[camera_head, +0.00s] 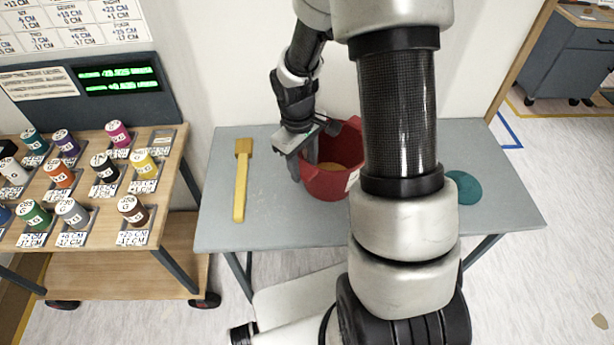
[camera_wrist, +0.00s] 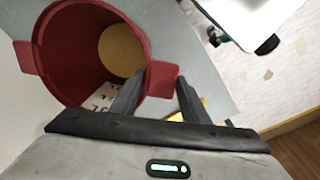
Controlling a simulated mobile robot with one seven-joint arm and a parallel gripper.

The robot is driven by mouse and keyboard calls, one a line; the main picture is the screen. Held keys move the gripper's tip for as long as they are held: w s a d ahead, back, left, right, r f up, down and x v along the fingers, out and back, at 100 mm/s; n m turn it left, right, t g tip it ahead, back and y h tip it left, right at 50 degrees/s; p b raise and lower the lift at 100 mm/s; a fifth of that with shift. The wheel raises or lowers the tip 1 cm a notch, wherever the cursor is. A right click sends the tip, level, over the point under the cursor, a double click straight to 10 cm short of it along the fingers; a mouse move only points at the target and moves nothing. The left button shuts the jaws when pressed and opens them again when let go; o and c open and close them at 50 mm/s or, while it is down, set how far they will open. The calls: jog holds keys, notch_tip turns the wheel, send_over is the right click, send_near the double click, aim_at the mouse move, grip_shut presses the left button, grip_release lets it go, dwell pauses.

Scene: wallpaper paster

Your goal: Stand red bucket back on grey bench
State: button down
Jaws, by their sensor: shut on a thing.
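The red bucket (camera_head: 325,184) is at the middle of the grey bench (camera_head: 285,228), towards its back, partly behind my arm. It looks upright or nearly so; I cannot tell whether its base touches the top. My gripper (camera_head: 301,168) is shut on the bucket's left wall. In the wrist view the bucket (camera_wrist: 55,50) opens towards the camera, with something yellow at its bottom and a pale marked patch on its wall. There my gripper (camera_wrist: 162,85) has one finger inside the rim and the other outside.
A yellow brush (camera_head: 240,185) lies on the bench's left part. A teal disc (camera_head: 464,187) lies at the right, beside my arm. A wooden cart (camera_head: 130,262) with several labelled coloured spools stands at the left. The bench is bare between brush and bucket.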

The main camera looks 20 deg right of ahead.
jog(key=shift+f, duration=2.15)
jog(key=c, duration=1)
grip_release()
jog(key=shift+r, duration=0.1)
